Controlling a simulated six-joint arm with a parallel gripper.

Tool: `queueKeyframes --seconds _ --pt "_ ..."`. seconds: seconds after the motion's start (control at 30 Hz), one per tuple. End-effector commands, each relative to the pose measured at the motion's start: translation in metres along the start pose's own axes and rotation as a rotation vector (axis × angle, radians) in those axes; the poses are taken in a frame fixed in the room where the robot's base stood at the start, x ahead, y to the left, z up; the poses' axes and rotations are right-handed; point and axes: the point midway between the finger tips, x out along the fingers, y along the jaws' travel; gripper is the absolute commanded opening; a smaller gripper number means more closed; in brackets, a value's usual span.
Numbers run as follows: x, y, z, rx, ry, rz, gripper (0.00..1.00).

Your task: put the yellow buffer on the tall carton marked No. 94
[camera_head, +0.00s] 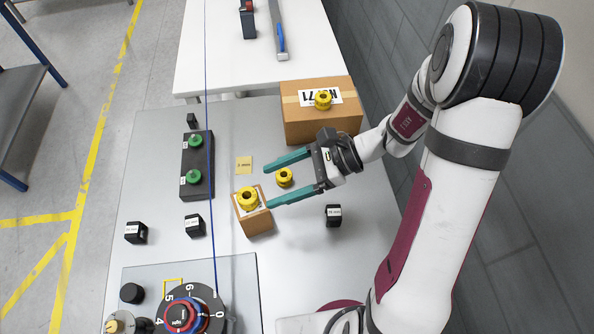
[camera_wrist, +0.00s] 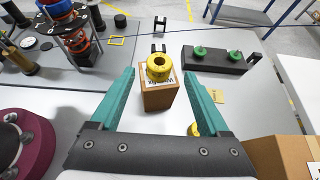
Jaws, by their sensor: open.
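A yellow buffer (camera_head: 247,199) sits on top of the small tall brown carton (camera_head: 257,222); in the wrist view the buffer (camera_wrist: 158,68) and carton (camera_wrist: 160,98) appear between my fingers. The carton's white label is partly visible, but I cannot read its number. A second yellow buffer (camera_head: 284,177) is on the grey table, partly hidden by a finger in the wrist view (camera_wrist: 193,129).
A black block with two green knobs (camera_head: 197,163) stands left of the tall carton. Several small black labelled blocks stand around, one (camera_head: 333,215) below my gripper in the picture. A yellow card (camera_head: 244,165) lies on the table. A dial device (camera_head: 192,310) stands at the front.

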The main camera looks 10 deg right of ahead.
Motion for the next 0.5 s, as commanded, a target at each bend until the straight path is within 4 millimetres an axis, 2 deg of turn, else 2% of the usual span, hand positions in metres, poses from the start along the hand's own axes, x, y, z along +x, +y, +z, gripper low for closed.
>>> queueKeyframes --seconds 0.1,0.23,0.3,0.37,0.5 --pt "-0.027 -0.001 0.0 0.0 0.002 -0.004 0.79" --pt "-0.043 0.001 0.0 -0.002 0.003 0.001 0.79" --pt "-0.046 0.008 0.008 -0.042 0.034 0.03 0.79" --pt "-0.044 0.026 0.021 -0.133 0.105 0.092 0.79" --pt "-0.047 0.094 0.048 -0.482 0.378 0.305 0.79"
